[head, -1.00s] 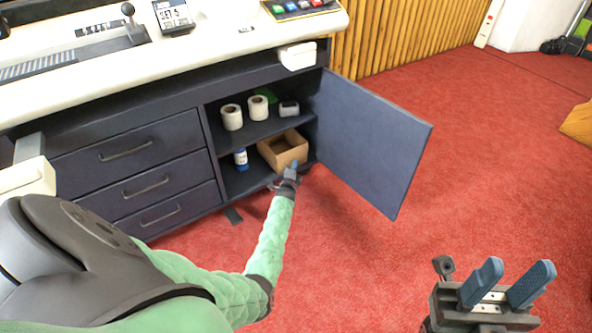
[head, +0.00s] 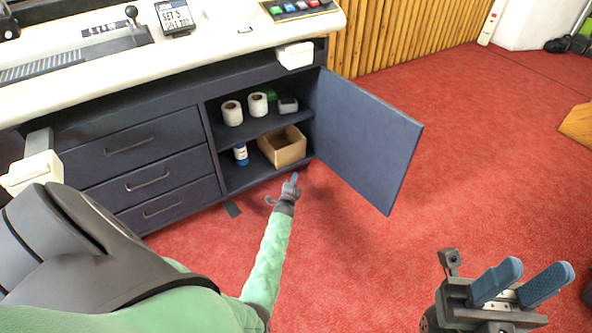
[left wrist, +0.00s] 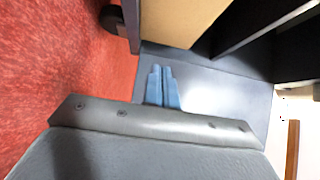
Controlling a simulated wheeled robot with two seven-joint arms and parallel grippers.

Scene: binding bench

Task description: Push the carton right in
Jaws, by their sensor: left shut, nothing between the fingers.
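The carton (head: 290,153) is an open-topped tan cardboard box on the lower shelf (head: 247,180) of the open cabinet, toward its right side. Its front face appears just behind the shelf's front edge. It also shows as a tan surface at the top of the left wrist view (left wrist: 180,20). My left gripper (head: 294,179) is shut and empty, in front of and slightly below the carton, apparently apart from it. Its fingers (left wrist: 162,75) are pressed together in the left wrist view. My right gripper (head: 538,268) is open and empty over the red floor, far from the cabinet.
The cabinet door (head: 365,140) stands open to the right of the carton. White rolls (head: 232,113) sit on the upper shelf. Drawers (head: 148,180) are at left. The red floor (head: 470,150) is clear at right.

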